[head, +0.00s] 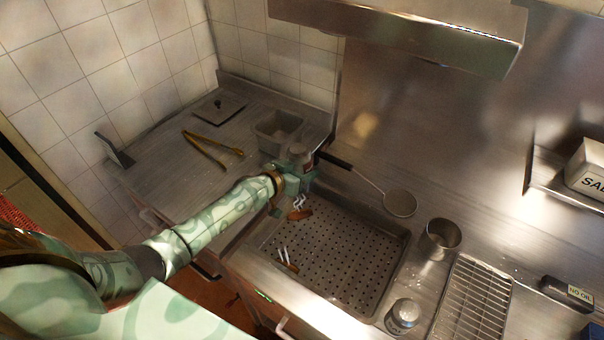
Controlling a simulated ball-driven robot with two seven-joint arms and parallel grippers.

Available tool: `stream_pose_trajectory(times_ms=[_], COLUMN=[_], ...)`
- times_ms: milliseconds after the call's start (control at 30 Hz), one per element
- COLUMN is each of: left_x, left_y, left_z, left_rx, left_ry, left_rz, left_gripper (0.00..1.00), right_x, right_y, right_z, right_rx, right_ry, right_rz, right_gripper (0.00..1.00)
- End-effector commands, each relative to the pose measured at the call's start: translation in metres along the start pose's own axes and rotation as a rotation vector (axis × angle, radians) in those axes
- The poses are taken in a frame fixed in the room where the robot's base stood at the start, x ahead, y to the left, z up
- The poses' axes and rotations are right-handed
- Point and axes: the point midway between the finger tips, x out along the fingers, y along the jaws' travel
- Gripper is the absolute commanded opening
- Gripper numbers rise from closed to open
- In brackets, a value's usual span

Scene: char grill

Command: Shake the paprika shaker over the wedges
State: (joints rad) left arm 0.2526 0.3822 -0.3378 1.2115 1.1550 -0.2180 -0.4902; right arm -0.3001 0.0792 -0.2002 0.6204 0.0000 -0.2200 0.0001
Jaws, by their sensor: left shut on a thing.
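My left gripper (297,172) reaches in from the left, shut on a small greyish shaker (299,153) at the far left corner of the perforated tray. The gripper hides much of the shaker; no label is readable. Brown wedges lie in the perforated metal tray (345,250): one (299,214) just below my gripper and one (287,266) nearer the front left. White wisps rise over both. My right gripper is not in view.
A ladle-like skimmer (400,203) lies behind the tray. A metal cup (441,238), a metal-topped jar (403,316) and a wire rack (474,300) stand right of it. Yellow tongs (212,147) and a grey bin (277,131) are on the left counter.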

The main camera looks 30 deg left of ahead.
Motion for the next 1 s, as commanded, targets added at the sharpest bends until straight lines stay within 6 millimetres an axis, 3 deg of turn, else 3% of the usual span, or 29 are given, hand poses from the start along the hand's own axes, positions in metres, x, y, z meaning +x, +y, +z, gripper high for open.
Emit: stream_pose_trajectory(times_ms=[33, 200, 600, 1000], left_x=[0.005, 0.011, 0.028, 0.027], left_y=[0.002, 0.016, 0.062, 0.056], left_z=[0.011, 0.02, 0.039, 0.038], left_rx=[-0.049, -0.276, -1.0, -1.496], left_ry=[0.011, 0.057, 0.205, 0.306], left_rz=[0.021, 0.116, 0.414, 0.619], left_gripper=[0.25, 0.25, 0.25, 0.25], right_x=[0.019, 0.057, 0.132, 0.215], right_y=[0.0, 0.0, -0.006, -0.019], right_z=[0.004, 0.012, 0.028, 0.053], right_rx=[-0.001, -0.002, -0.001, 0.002], right_ry=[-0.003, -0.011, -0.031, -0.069], right_rz=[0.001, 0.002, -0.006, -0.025], right_gripper=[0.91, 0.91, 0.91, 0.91])
